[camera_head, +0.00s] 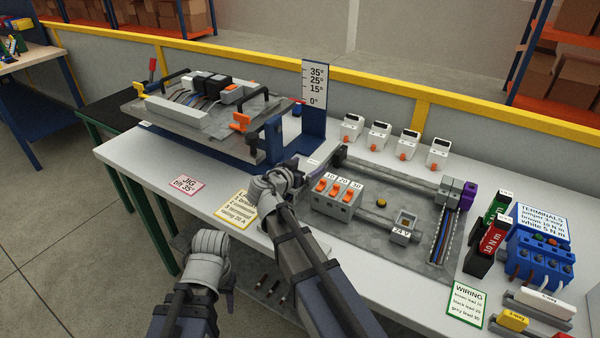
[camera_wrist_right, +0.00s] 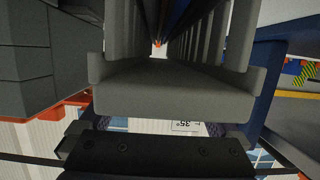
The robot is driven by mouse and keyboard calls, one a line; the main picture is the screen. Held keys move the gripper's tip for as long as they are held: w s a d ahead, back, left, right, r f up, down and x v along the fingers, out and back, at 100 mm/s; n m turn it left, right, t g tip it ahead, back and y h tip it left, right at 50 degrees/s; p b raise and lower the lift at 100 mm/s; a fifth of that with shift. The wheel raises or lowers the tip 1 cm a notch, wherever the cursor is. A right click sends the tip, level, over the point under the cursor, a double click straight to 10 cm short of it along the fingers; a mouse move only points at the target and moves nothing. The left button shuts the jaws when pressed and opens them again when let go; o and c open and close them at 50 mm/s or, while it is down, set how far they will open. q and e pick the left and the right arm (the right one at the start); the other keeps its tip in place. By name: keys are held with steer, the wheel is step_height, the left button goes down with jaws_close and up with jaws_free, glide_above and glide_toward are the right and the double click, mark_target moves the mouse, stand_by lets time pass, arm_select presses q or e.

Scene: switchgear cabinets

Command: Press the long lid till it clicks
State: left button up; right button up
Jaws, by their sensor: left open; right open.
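My right gripper (camera_head: 277,187) is open at the left edge of the flat grey panel (camera_head: 340,232). My left gripper (camera_head: 211,246) is open and empty in front of the bench, apart from the panel. A long grey bar (camera_head: 390,178) runs along the panel's back; I cannot tell if it is the long lid. At the panel's right, a slotted duct (camera_head: 445,238) is open on top and shows wires. In the right wrist view, grey slotted walls (camera_wrist_right: 208,42) and a grey crosspiece (camera_wrist_right: 175,92) fill the middle; contact there cannot be told.
Orange-levered breakers (camera_head: 337,194) stand on the panel beside my right arm. The tilted jig (camera_head: 175,117) and its blue angle post (camera_head: 313,125) are behind left. Several white modules (camera_head: 380,135) line the back. Blue terminals (camera_head: 540,258) and tools crowd the right end.

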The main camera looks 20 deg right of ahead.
mark_target(313, 164)
steer(key=shift+x, duration=1.2)
jaws_close()
stand_by(0.6)
steer(key=shift+f+b, duration=0.3)
steer(key=shift+b, duration=0.2)
jaws_free()
stand_by(0.3)
